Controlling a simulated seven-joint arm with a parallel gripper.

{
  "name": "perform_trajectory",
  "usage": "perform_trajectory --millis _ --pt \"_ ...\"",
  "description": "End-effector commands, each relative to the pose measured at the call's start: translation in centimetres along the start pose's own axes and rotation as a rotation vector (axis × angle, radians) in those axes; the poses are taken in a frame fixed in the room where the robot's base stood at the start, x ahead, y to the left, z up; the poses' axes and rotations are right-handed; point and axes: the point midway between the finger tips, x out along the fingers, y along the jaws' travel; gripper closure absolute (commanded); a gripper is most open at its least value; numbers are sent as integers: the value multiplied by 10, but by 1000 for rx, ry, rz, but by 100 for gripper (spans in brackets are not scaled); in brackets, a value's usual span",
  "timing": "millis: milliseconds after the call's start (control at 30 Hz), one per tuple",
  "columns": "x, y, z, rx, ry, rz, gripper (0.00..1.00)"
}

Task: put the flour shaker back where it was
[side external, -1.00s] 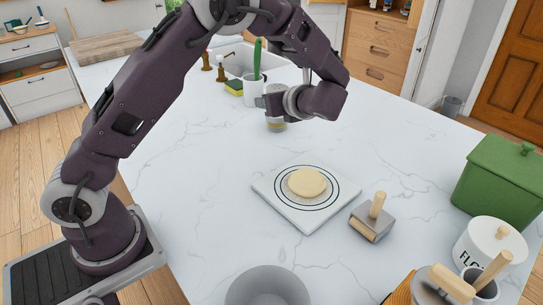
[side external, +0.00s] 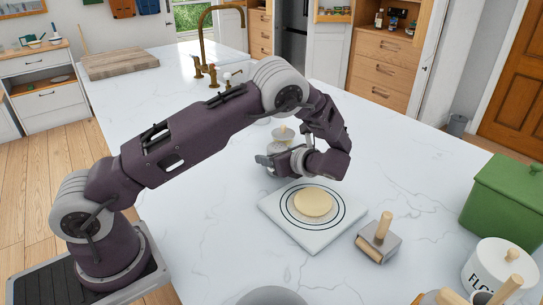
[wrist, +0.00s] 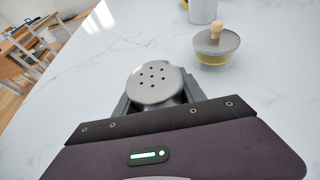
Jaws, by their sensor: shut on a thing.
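The flour shaker (wrist: 154,84) has a round grey metal top with several small holes. In the wrist view it sits between the fingers of my gripper (wrist: 156,103), which is shut on it. In the side view my gripper (side external: 274,160) is low over the counter, just behind the white ringed board (side external: 313,243). The shaker's body is mostly hidden there, and I cannot tell whether its base touches the counter. A glass jar with a grey lid and wooden knob (wrist: 216,46) stands close by; in the side view it shows behind my gripper (side external: 283,136).
Pale dough (side external: 313,203) lies on the board. A wooden-handled metal tool (side external: 379,240) is right of it. A green box (side external: 505,205) and white flour canister (side external: 497,268) stand at the right. A white cup (wrist: 203,10) is beyond the jar. Marble counter left of my gripper is clear.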

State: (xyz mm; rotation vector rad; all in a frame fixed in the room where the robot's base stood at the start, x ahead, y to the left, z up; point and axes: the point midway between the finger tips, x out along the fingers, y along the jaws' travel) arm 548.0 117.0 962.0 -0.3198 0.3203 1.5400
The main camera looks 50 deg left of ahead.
Motion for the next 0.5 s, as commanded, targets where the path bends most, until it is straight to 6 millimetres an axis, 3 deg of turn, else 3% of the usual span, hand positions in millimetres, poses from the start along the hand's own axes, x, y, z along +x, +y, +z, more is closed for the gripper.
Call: perform_trajectory --millis 67,100,167,200,500 --pt "1 0 -2 0 -1 0 97" --pt "1 0 -2 0 0 0 47" --pt "1 0 -2 0 0 0 35" --pt "1 0 -2 0 0 0 31" --pt "0 0 0 0 0 -1 31"
